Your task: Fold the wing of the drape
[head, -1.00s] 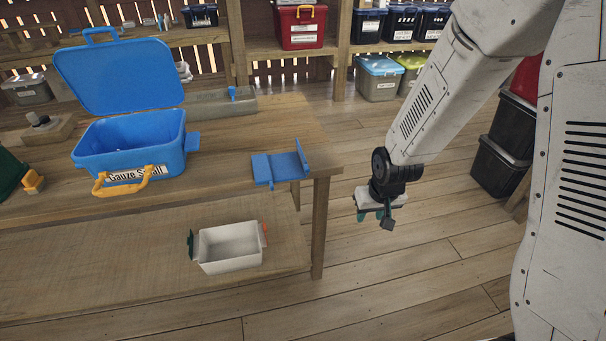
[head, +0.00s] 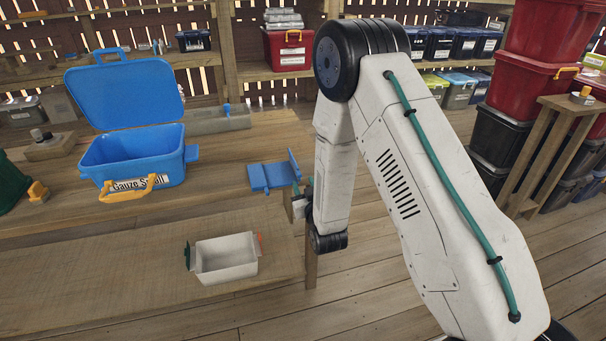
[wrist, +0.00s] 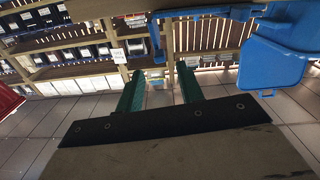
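The blue drape (head: 268,177) lies at the right edge of the upper table board. Its flat part rests on the wood, and a narrow wing (head: 293,165) stands up along its right side. My gripper (head: 299,190) is just right of and below the drape, beside the table edge, partly hidden by my arm. In the wrist view, the two green fingers of my gripper (wrist: 158,76) are apart with nothing between them. Blue parts cross the top and right of that view; I cannot tell which belong to the drape.
An open blue bin (head: 135,160) labelled Gauze Small stands left of the drape. A white open box (head: 226,262) sits on the lower board. Stacked bins (head: 535,85) stand at right. Floor shows right of the table.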

